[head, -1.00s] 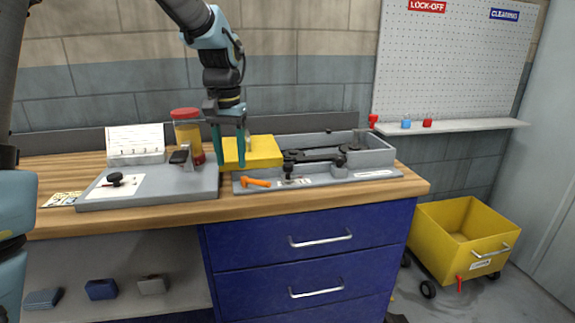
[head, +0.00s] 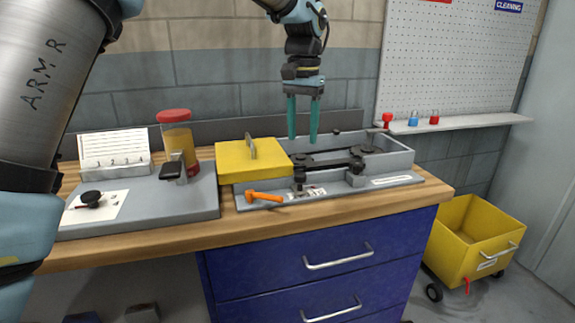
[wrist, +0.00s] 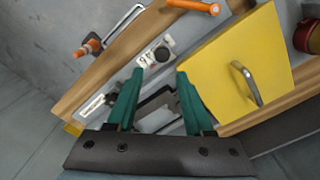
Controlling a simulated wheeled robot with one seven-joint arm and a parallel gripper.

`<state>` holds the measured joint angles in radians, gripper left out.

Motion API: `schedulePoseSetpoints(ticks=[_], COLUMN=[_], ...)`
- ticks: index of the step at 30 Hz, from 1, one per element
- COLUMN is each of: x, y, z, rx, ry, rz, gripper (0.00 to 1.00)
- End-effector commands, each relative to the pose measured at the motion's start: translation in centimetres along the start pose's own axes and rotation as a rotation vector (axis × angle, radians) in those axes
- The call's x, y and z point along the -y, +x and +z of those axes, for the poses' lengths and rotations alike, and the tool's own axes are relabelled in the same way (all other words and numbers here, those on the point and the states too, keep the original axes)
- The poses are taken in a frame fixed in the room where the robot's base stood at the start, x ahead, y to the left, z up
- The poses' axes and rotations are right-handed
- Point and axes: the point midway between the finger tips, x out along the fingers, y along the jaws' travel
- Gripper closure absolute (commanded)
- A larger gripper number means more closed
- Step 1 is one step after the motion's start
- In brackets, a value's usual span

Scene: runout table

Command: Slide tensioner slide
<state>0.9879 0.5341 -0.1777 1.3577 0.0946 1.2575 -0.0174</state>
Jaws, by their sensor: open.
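A grey tray-like unit (head: 398,160) stands on the bench with a dark linkage (head: 328,162) in it. The linkage runs from a black knob (head: 299,179) at the left to a darker clamp at the right. Which part is the tensioner slide I cannot tell for certain. My gripper (head: 302,139) is open and empty, with teal fingers pointing down above the unit. In the wrist view my gripper (wrist: 160,74) has part of the unit showing between its fingers, and the black knob (wrist: 162,54) just beyond them.
A yellow cover (head: 232,164) with a handle lies at the unit's left. An orange-handled lever (head: 265,197) is at its front edge. A grey plate (head: 140,212) with a black knob, a red-lidded jar (head: 177,140) and a card stand (head: 112,150) are further left. A wall shelf (head: 460,123) is at right.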

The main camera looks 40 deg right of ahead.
Motion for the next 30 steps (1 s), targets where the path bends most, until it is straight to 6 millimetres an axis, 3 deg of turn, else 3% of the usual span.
schedulePoseSetpoints(ticks=[8, 21, 30], x=[-0.3, -0.2, -0.2], y=[1.8, 9.3, 10.8], z=[0.0, 0.0, 0.0], rx=[0.004, 0.004, 0.0], ry=[0.005, 0.004, 0.004], rz=[0.0, 0.0, 0.0], gripper=[0.48, 0.48, 0.48])
